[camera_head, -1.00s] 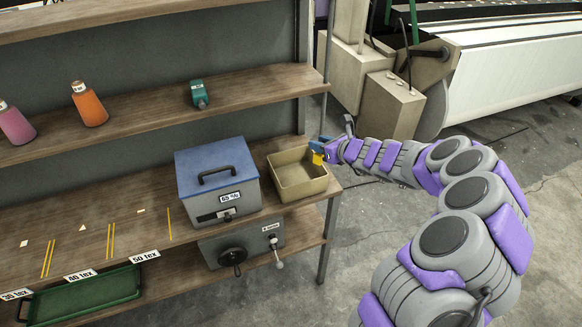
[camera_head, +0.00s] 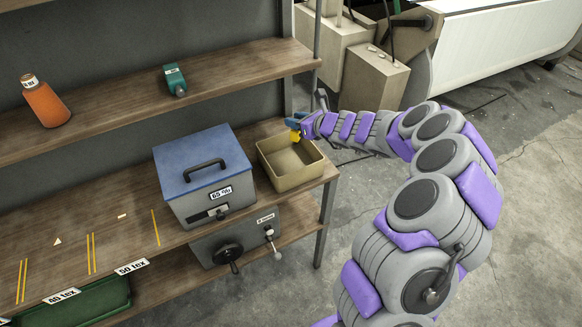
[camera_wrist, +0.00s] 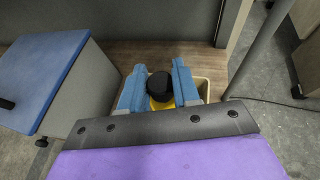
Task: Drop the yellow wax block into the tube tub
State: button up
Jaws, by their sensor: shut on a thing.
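The yellow wax block (camera_head: 295,136) is held between the blue fingers of my gripper (camera_head: 294,124). It appears over the far rim of the tan, open tub (camera_head: 290,182) in the head view. The exact height above the tub is hard to tell. The tub stands on the shelf near its right end, and its visible inside looks empty. In the wrist view, my gripper (camera_wrist: 160,88) has a finger on each side of the yellow block (camera_wrist: 161,103), with a dark round part above it. A corner of the tub (camera_wrist: 206,90) shows behind the right finger.
A grey box with a blue lid and handle (camera_head: 200,165) stands just left of the tub. An orange bottle (camera_head: 45,103) and a teal item (camera_head: 175,79) are on the upper shelf. A shelf post (camera_head: 326,222) stands at the right end. A green tray (camera_head: 90,303) lies below.

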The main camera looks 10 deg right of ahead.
jog(key=shift+a+f+b, duration=0.75)
jog(key=shift+f, duration=0.35)
jog(key=shift+d+r, duration=0.1)
jog(key=shift+d, duration=0.4)
jog(key=o, duration=0.8)
jog(key=shift+d, duration=0.3)
jog(key=o, duration=0.3)
jog(key=shift+a, duration=0.6)
jog(key=p+v, duration=0.3)
jog(key=v, duration=1.4)
jog(key=shift+s+d+p, duration=0.1)
jog(key=shift+d+p, duration=0.15)
jog(key=shift+p, duration=0.1)
jog(key=shift+a, duration=0.15)
